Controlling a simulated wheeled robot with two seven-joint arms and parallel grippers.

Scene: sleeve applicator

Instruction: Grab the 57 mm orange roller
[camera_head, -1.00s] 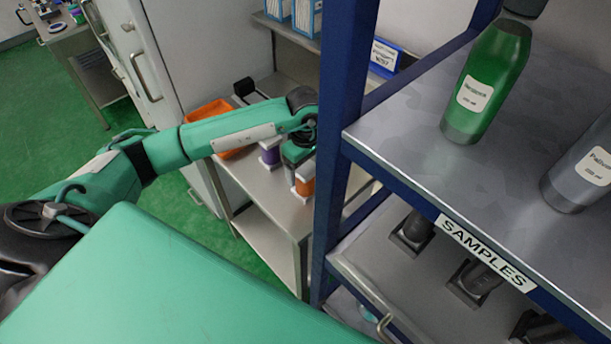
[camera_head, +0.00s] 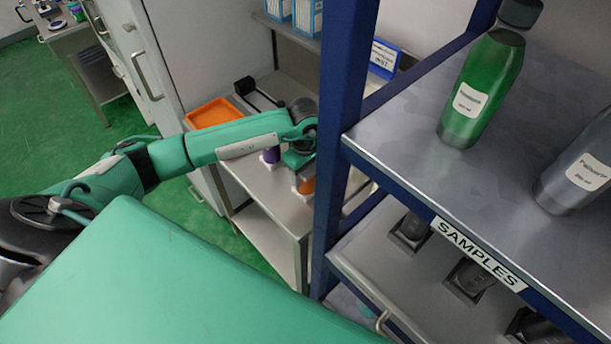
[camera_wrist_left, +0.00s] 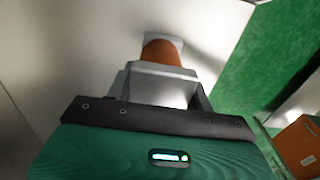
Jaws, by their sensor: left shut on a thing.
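The orange roller (camera_head: 307,185) stands on the small metal table beside the blue post, mostly covered by my left gripper in the head view. In the left wrist view the orange roller (camera_wrist_left: 161,52) shows between the jaws, at the far end of the grey fingers. My left gripper (camera_head: 304,170) has come down over it from above and is shut on it; it also shows in the left wrist view (camera_wrist_left: 165,75). The roller's lower end is at a pale base on the table. My right gripper is not in view.
A purple roller (camera_head: 271,155) stands just left of the orange one. An orange tray (camera_head: 212,112) lies at the table's back left. The blue shelf post (camera_head: 338,130) rises close on the right. The shelf holds a green bottle (camera_head: 482,85) and a grey bottle (camera_head: 575,180).

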